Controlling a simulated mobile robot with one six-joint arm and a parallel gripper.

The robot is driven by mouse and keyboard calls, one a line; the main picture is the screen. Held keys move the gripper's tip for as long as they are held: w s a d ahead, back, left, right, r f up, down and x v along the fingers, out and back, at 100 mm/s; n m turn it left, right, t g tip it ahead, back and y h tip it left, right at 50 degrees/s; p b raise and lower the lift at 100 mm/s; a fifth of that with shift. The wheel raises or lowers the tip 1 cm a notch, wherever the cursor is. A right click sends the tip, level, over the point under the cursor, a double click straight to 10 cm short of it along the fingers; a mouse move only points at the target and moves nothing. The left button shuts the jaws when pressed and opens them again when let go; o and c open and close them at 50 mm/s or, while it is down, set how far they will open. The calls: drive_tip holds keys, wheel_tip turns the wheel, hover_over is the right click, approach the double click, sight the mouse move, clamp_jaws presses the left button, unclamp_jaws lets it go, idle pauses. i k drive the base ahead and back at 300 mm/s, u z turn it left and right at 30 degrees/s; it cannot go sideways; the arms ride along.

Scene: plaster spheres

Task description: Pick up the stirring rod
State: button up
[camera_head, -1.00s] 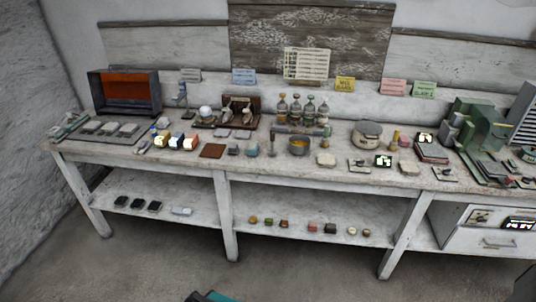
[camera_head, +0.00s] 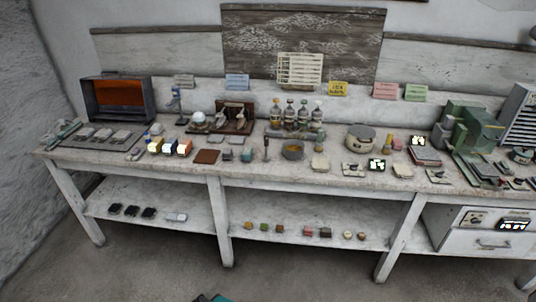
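I cannot single out the stirring rod with certainty at this size. A thin, dark upright piece (camera_head: 266,149) stands on the long white workbench (camera_head: 335,183), just left of a small round pan (camera_head: 292,153) with yellowish contents. Behind the pan, several stoppered bottles (camera_head: 303,116) stand in a row, with a low bar-like strip in front of them. My gripper is not in view. Only a small dark and teal piece shows at the bottom edge, and I cannot tell which part it is.
A grey case with an orange inside (camera_head: 118,99) stands at the left. A lidded round pot (camera_head: 361,138) and a green machine (camera_head: 466,128) stand to the right. The lower shelf (camera_head: 180,207) holds small blocks. The floor (camera_head: 160,275) in front is clear.

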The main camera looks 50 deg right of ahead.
sight(266, 159)
drive_tip(key=i, duration=0.9)
drive_tip(key=u, duration=0.05)
